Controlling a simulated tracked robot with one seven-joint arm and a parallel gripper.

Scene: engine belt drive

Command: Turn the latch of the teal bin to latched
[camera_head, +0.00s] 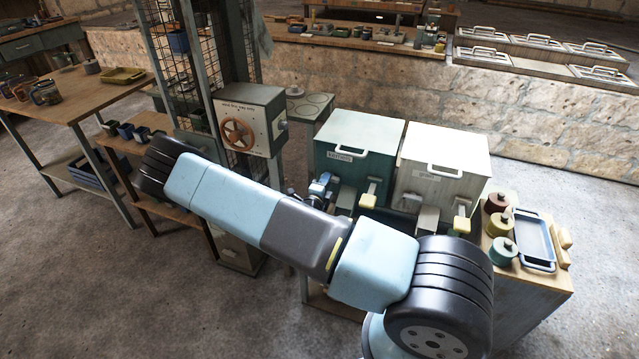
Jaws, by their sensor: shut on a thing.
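The teal bin (340,168) stands in the middle, with a pale lid, a white lid handle and a label on its front. A lever with a yellow end (368,200) hangs at the right of its front. A grey block sits low on the front, left of that lever. My gripper (321,188) shows only in part, as small blue and dark pieces at the lower left of the bin's front, behind my arm. It is shut on a part at the bin's front, apparently the latch. The contact itself and the latch's angle are hidden.
A white bin (438,185) with a similar yellow-ended lever stands right beside the teal one. Right of it, a wooden-topped cabinet holds several round lidded pots and a blue tray (534,238). The foreground floor is clear.

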